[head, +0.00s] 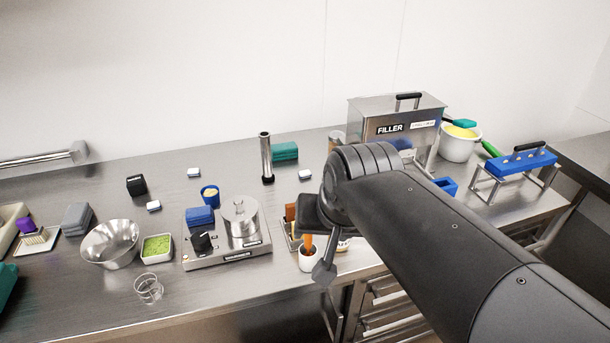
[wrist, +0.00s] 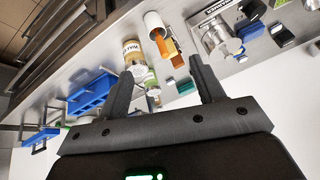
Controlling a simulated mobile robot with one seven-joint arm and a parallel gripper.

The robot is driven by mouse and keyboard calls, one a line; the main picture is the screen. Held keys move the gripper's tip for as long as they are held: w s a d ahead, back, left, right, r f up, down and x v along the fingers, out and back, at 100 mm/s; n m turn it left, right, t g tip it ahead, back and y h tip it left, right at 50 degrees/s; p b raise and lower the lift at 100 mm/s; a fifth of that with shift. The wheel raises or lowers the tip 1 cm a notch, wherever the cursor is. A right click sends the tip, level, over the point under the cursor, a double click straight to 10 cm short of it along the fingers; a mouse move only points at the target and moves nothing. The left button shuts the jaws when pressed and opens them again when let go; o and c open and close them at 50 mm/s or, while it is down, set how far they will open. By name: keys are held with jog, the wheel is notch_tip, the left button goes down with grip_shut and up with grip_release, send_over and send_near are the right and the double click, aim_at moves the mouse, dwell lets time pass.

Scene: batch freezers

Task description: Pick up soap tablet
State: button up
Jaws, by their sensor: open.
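Three small white-and-blue tablets lie on the steel counter in the head view: one at the back left (head: 193,173), one left of the scale (head: 153,206), and one right of the steel tube (head: 305,175). I cannot tell for sure which is the soap tablet. My gripper (wrist: 163,85) is open, its two dark fingers spread with nothing held between them. In the head view my arm hides most of it, near the counter's front edge. It is apart from all three tablets.
The upright steel tube (head: 266,157) and teal block (head: 285,151) stand behind. The filler box (head: 397,122) is right. A labelled jar (wrist: 134,55) shows beyond my fingers.

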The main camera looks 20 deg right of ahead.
jog(key=w+d+r+m, duration=0.2)
jog(key=w+m, duration=0.7)
jog(key=w, duration=0.3)
jog(key=m+g, duration=0.1)
jog(key=m, duration=2.2)
send_over(305, 172)
jog(key=s, duration=0.2)
jog(key=f, duration=1.7)
jog(key=shift+s+a+f, duration=0.2)
jog(key=shift+a+f, duration=0.05)
jog(key=x, duration=0.5)
jog(key=shift+d+f, duration=0.15)
jog(key=shift+d, duration=0.2)
jog(key=c, duration=1.1)
